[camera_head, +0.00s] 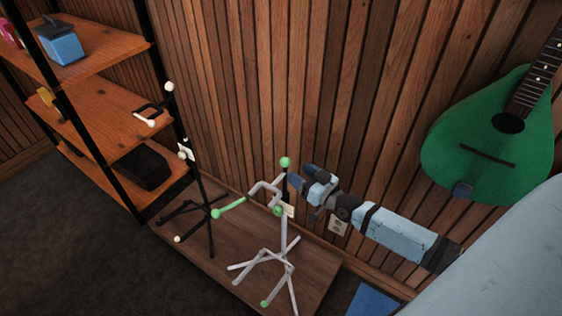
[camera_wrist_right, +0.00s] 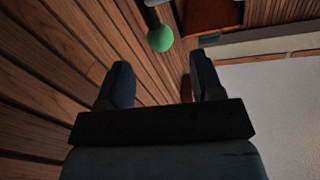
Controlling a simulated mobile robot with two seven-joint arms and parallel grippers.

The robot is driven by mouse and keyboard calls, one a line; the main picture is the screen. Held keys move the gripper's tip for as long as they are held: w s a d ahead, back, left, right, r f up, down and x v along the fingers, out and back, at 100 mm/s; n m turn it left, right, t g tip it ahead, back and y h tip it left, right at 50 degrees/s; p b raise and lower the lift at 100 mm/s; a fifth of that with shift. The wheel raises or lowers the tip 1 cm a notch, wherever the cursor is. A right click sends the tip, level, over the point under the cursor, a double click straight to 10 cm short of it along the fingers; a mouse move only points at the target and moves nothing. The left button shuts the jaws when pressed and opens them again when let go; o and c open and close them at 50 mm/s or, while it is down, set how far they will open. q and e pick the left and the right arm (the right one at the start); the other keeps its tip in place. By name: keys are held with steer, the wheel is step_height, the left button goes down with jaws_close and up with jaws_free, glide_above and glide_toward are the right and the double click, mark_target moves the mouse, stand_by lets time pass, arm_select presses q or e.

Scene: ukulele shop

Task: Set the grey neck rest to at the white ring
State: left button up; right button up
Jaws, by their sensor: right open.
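A grey stand (camera_head: 283,233) with splayed legs stands on the low wooden platform. Its grey U-shaped neck rest (camera_head: 265,190) is at the top, near green-tipped parts. A green ball (camera_head: 285,162) tops a thin dark rod beside it; a green ball on a dark rod also shows in the right wrist view (camera_wrist_right: 160,38). My right gripper (camera_head: 299,177) is open and empty, just right of the rod, apart from the neck rest. Its two fingers also show spread in the wrist view (camera_wrist_right: 160,72). I cannot make out a white ring. My left gripper is not in view.
A black stand (camera_head: 208,225) with white tips is left of the grey one. A shelf unit (camera_head: 105,115) stands further left. The slatted wall (camera_head: 290,80) is close behind my gripper. A green ukulele (camera_head: 490,150) hangs at right. Dark floor in front is clear.

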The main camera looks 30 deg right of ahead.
steer(key=w, duration=0.2)
steer(key=w+a, duration=0.1)
steer(key=w, duration=0.4)
steer(key=shift+w+a+b, duration=0.25)
steer(key=shift+b, duration=0.15)
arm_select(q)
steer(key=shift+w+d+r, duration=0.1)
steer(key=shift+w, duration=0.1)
arm_select(e)
steer(key=shift+w+a, duration=0.1)
steer(key=shift+w, duration=0.35)
jaws_close()
step_height(320, 180, up, 10)
steer(key=p, duration=0.9)
glide_above(289, 165)
steer(key=w, duration=0.3)
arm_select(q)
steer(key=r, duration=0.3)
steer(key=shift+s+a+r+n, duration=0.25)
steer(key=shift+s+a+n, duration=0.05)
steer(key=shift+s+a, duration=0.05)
arm_select(e)
steer(key=shift+w+a, duration=0.2)
steer(key=shift+a, duration=0.05)
